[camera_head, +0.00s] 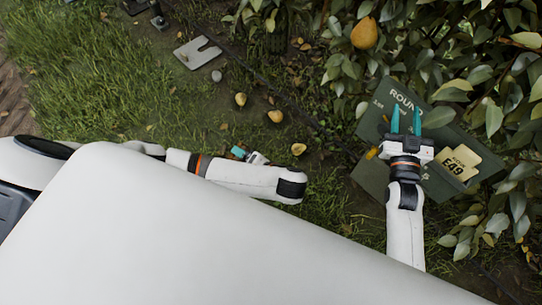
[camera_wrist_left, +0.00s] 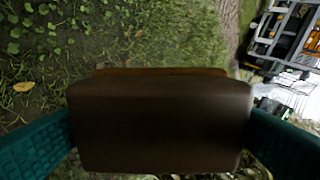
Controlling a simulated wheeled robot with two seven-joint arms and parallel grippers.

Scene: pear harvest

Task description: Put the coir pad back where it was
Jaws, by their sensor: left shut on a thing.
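A dark brown block, which looks like the coir pad (camera_wrist_left: 160,125), fills the middle of the left wrist view. It sits between the two teal fingers of my left gripper (camera_wrist_left: 160,140), which is shut on it. A lighter brown edge shows along its far side. In the head view my left gripper (camera_head: 243,153) is mostly hidden behind its own arm, and I cannot make out the pad there.
A pale card (camera_head: 459,163) marked "E49" lies on the board. Several pears, such as this one (camera_head: 276,116), lie on the ground. One pear (camera_head: 364,33) shows among leaves at upper right. A grey notched plate (camera_head: 197,52) lies on open grass. Leafy branches crowd the right side.

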